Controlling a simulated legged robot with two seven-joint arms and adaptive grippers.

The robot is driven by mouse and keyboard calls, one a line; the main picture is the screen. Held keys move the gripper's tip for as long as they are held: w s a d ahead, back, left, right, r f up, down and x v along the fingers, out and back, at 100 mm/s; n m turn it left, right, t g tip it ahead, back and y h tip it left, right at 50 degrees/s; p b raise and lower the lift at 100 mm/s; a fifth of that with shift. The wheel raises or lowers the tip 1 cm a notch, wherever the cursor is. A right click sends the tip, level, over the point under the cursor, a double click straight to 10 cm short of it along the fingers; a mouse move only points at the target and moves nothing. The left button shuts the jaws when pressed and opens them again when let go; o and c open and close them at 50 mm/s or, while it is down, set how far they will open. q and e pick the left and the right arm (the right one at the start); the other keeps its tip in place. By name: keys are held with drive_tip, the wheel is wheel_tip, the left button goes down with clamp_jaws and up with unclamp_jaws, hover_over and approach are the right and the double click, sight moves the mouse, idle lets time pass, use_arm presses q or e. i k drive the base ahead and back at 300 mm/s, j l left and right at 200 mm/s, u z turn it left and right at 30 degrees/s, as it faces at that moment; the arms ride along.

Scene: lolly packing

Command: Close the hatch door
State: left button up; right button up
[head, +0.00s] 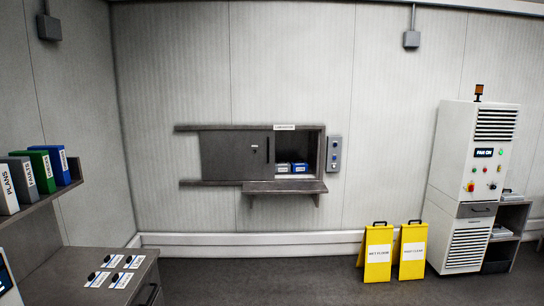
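The hatch is set in the far wall at the middle of the head view. Its grey sliding door (228,156) stands to the left of the opening (298,151), between two horizontal rails. The door carries a small dark handle or lock near its right edge. The right part of the hatch is open, and blue and white boxes (291,168) sit inside. A grey shelf (285,187) juts out below the opening. Neither of my grippers shows in the view.
A control panel (334,154) is right of the hatch. Two yellow floor signs (378,252) stand below right, beside a white machine cabinet (473,185). A grey counter with cards (75,272) and a binder shelf (41,196) are at left. The floor before the hatch is clear.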

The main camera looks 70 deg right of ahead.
sight(226, 155)
drive_tip(key=z, duration=2)
drive_tip(key=i, duration=0.1)
drive_tip(key=i+j, duration=0.1)
drive_tip(key=i, duration=0.5)
drive_tip(key=i+j, duration=0.1)
drive_tip(key=i, duration=0.55)
drive_tip(key=i+j, duration=0.15)
drive_tip(key=i, duration=0.45)
drive_tip(key=i+l+z, duration=0.15)
drive_tip(key=i, duration=2)
drive_tip(key=i+j+u, duration=0.1)
drive_tip(key=i, duration=0.45)
drive_tip(key=i+j+u, duration=0.15)
drive_tip(key=i+j, duration=0.15)
drive_tip(key=i, duration=0.25)
drive_tip(key=i+j+u, duration=0.1)
drive_tip(key=i, duration=0.5)
